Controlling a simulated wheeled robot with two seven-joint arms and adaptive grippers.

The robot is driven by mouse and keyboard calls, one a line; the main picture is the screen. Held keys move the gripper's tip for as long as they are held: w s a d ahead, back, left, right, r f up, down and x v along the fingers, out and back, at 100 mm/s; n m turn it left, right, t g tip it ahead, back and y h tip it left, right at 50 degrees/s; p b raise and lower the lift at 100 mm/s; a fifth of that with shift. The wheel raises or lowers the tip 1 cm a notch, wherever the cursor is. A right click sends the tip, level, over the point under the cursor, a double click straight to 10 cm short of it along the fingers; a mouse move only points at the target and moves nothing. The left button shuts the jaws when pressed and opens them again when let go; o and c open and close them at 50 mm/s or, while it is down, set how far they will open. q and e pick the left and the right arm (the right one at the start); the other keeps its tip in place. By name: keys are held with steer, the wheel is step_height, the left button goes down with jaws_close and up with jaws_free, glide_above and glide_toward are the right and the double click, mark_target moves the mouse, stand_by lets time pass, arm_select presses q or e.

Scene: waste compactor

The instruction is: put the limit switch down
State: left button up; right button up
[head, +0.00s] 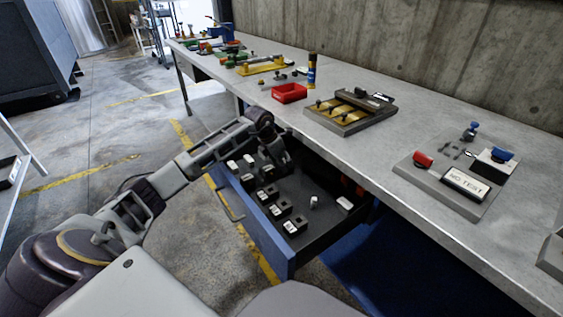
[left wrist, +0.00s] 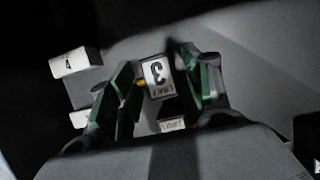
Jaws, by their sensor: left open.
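A limit switch with a white label reading "3" (left wrist: 158,76) is between the fingers of my left gripper (left wrist: 162,88) in the left wrist view. The dark, green-lined fingers are apart, one on each side of it. In the head view my left gripper (head: 283,160) reaches down into the open blue drawer (head: 285,262) near its far end, and the arm hides the switch there. Several other black-and-white switches stand in the drawer, such as one in the front part (head: 294,225). My right gripper is not in view.
In the wrist view another switch (left wrist: 75,62) stands to the left and a labelled block (left wrist: 172,125) is close below. The workbench (head: 330,147) overhangs the drawer on the right. On it are a red bin (head: 289,93) and a grey fixture plate (head: 437,190).

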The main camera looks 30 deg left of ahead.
arm_select(q)
steer(key=p+v, duration=0.2)
steer(key=v, duration=1)
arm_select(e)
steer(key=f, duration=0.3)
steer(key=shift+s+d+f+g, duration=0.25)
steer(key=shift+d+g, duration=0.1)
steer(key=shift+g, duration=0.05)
arm_select(q)
steer(key=shift+r, duration=0.15)
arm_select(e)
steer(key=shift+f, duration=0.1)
